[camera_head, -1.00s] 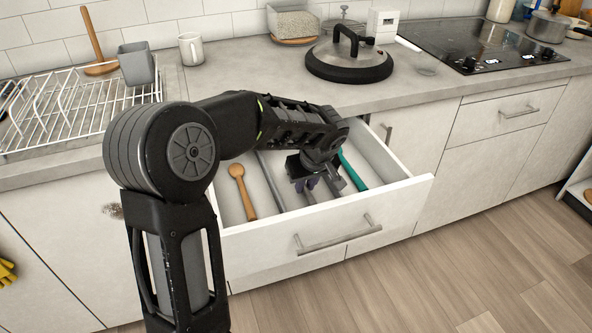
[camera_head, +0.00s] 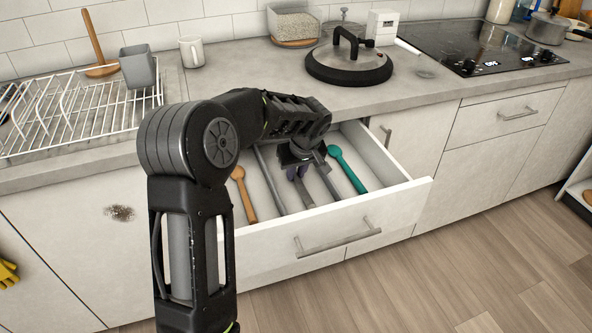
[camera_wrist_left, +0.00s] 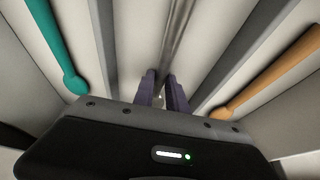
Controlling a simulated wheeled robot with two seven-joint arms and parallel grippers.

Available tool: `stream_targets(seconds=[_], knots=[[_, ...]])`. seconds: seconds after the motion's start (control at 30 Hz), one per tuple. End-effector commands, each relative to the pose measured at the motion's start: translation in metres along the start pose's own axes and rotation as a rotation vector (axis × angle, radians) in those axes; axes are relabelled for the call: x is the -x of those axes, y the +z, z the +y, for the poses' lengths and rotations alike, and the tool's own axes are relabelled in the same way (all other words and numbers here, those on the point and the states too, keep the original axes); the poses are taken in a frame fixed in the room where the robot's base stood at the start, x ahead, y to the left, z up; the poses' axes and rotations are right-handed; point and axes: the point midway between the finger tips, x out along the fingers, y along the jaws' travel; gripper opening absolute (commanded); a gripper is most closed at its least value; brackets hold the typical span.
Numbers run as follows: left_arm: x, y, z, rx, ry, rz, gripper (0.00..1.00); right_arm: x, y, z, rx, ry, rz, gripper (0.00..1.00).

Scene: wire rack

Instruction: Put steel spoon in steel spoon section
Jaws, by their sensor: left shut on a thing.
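The steel spoon (camera_wrist_left: 178,28) is a thin shiny metal handle in the left wrist view, running up from between my left gripper's purple fingers (camera_wrist_left: 162,92). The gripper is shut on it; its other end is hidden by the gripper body. In the head view my left gripper (camera_head: 297,173) points down into the open drawer (camera_head: 330,232), over the middle section (camera_head: 305,192) between two grey dividers. I cannot tell whether the spoon touches the drawer floor. My right gripper is not in view.
A wooden spoon (camera_head: 243,196) lies in the section left of the middle and a teal spoon (camera_head: 347,168) in the section to its right. Grey dividers (camera_head: 270,178) stand between the sections. The counter above holds a dish rack (camera_head: 85,112) and a black-rimmed lid (camera_head: 349,66).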

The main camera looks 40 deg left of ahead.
Motion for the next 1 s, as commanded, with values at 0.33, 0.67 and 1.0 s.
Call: stream_targets(seconds=[0.33, 0.67, 1.0], knots=[[-0.0035, 0.0011, -0.0001, 0.001, 0.001, 0.002, 0.0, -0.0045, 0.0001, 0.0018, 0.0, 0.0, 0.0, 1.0], [-0.0025, 0.0006, -0.0005, 0.001, -0.001, 0.001, 0.39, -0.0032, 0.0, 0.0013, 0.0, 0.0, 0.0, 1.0], [0.0025, -0.0013, -0.0003, 0.001, 0.0, 0.001, 0.39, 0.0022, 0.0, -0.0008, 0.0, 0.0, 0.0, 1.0]])
